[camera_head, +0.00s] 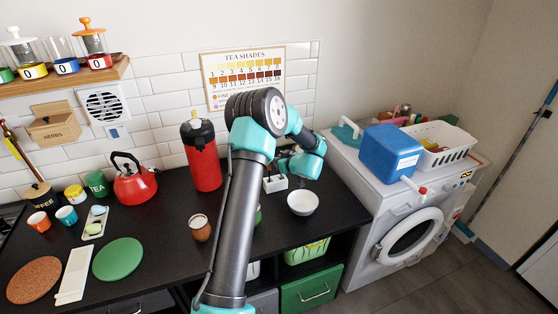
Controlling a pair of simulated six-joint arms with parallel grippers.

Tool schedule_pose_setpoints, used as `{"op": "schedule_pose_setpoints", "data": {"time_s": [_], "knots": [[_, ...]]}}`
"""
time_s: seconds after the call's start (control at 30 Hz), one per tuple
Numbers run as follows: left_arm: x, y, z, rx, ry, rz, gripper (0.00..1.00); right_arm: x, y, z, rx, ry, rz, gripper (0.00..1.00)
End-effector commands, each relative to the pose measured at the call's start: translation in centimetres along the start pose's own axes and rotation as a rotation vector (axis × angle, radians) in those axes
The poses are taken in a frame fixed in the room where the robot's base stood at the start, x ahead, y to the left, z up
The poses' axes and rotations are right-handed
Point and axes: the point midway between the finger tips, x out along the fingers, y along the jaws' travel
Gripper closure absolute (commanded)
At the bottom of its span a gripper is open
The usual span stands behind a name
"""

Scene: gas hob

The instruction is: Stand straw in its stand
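One of my arms rises from the bottom edge left of centre, so I take it as my left. Its elbow is high in front of the wall and its wrist bends down over the back of the black counter. My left gripper (276,172) is small and partly hidden by the arm; I cannot tell whether its fingers are open or hold anything. A small white holder (275,185), perhaps the straw's stand, sits just below it, partly covered. I cannot make out the straw. My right gripper is not in view.
A white bowl (303,202) stands right of the holder. A brown cup (200,228) and a red flask (202,160) stand left of the arm. A red kettle (134,185) is farther left. A washing machine (400,215) adjoins the counter's right end.

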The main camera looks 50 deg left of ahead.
Motion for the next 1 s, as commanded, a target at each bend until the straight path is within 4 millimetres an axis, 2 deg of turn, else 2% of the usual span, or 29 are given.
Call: {"op": "schedule_pose_setpoints", "data": {"time_s": [0.8,0.83,1.0], "knots": [[0.18,0.0,0.39,0.0,0.0,0.0,1.0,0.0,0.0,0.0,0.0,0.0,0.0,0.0],[0.18,0.0,0.39,0.0,0.0,0.0,0.84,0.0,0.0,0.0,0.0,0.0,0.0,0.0],[0.17,0.0,0.4,0.001,0.0,0.0,0.67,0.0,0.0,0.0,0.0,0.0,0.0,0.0]]}}
